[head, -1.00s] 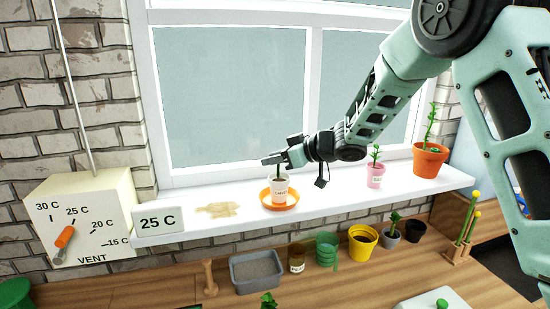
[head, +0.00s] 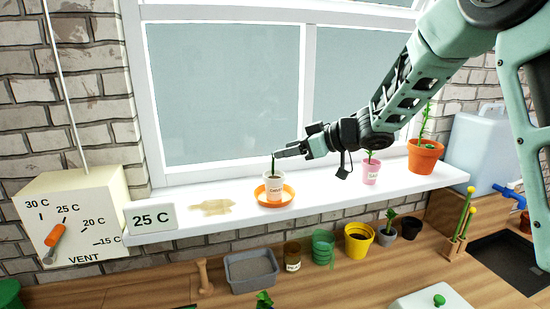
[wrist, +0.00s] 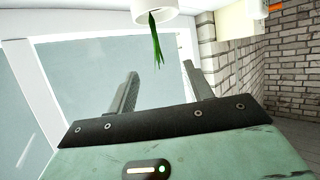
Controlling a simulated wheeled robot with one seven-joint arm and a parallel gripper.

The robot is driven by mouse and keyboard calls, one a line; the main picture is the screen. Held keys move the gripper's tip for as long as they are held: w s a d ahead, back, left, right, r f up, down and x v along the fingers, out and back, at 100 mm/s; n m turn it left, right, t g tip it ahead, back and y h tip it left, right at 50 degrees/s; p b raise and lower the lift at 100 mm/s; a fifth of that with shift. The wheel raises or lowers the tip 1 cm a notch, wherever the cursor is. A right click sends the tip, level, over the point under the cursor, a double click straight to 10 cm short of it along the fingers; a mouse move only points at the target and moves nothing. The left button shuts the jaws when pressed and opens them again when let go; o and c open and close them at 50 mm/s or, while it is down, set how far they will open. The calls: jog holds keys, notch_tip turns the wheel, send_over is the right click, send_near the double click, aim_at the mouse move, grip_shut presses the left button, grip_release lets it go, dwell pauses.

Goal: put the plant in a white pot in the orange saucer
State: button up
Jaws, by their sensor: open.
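The plant in a white pot (head: 274,188) stands upright inside the orange saucer (head: 261,198) on the white windowsill. Its label faces the room and its thin green stem rises above the rim. My gripper (head: 282,153) is open and empty, just right of the stem and above the pot. In the wrist view the white pot (wrist: 152,9) is at the top edge, with its green leaves (wrist: 156,45) beyond the open fingers (wrist: 160,78) and apart from them.
A pink pot (head: 371,174) and a terracotta pot (head: 424,158) stand on the sill to the right. A brownish stain (head: 212,208) and a 25 C sign (head: 151,218) are to the left. Several pots and a grey tray (head: 251,270) stand on the wooden counter below.

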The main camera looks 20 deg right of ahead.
jog(key=v, duration=0.6)
jog(key=s+a+f+m+h, duration=0.3)
jog(key=s+a+f+h, duration=0.25)
jog(key=s+a, duration=0.4)
jog(key=s+a+f+g+h, duration=0.1)
jog(key=s+f+g, duration=0.1)
jog(key=s, duration=0.6)
jog(key=s+a+f+n+g+h, duration=0.1)
jog(key=s+f+g, duration=0.2)
jog(key=s, duration=0.6)
jog(key=s+a+f+g+h, duration=0.1)
jog(key=s+g, duration=0.3)
jog(key=s, duration=0.5)
jog(key=shift+a+f+n+h+b, duration=0.35)
jog(key=shift+a+f, duration=0.2)
jog(key=shift+f, duration=0.35)
notch_tip(320, 180, down, 9)
jog(key=b, duration=0.8)
jog(key=shift+r+b, duration=0.2)
jog(key=shift+b, duration=0.1)
